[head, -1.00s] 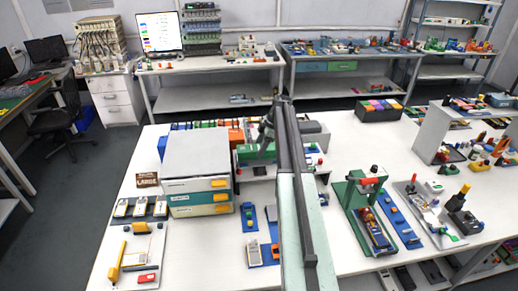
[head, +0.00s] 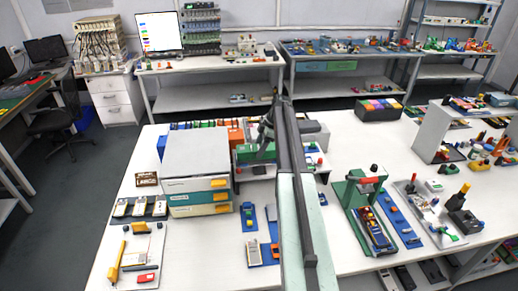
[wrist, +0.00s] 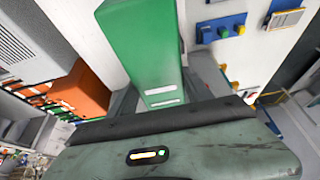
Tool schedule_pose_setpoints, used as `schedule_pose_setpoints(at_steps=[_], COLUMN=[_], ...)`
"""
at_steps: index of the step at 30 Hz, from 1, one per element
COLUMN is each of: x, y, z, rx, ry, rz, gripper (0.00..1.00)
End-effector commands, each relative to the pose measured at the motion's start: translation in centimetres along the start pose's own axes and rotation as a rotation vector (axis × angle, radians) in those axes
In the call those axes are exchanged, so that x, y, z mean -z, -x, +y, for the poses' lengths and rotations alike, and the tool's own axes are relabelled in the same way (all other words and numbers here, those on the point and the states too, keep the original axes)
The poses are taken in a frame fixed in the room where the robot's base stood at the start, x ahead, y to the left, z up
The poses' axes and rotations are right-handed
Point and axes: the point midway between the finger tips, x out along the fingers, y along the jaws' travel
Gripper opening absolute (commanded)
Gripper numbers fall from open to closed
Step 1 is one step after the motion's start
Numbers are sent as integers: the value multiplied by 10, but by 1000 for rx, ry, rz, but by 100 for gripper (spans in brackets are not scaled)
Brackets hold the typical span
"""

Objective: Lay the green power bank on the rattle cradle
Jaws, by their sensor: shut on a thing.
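The green power bank (wrist: 140,45) is a long green block with small white labels in the wrist view. In the head view, my gripper (head: 264,146) is behind the cabinet's right side, at the green block (head: 246,153), partly hidden by my arm. A grey and white stand (head: 258,170) shows just below the block. I cannot tell whether they touch, or which thing is the rattle cradle.
A white drawer cabinet (head: 195,160) stands close on the left. Orange and other blocks (wrist: 78,95) are near the gripper. A blue plate with small parts (head: 249,217) lies in front; a green press (head: 358,205) stands to the right.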

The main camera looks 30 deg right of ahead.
Motion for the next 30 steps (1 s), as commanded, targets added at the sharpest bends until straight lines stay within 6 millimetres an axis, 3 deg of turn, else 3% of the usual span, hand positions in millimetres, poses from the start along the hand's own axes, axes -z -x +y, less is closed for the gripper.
schedule_pose_setpoints(at_steps=[25,26,28,30], x=[-7,-7,-7,-7], y=[-21,-20,-20,-20], z=[0,0,0,0], rx=[1,1,1,1], ry=[2,2,2,2], rz=[0,1,0,0], gripper=[0,64,83,83])
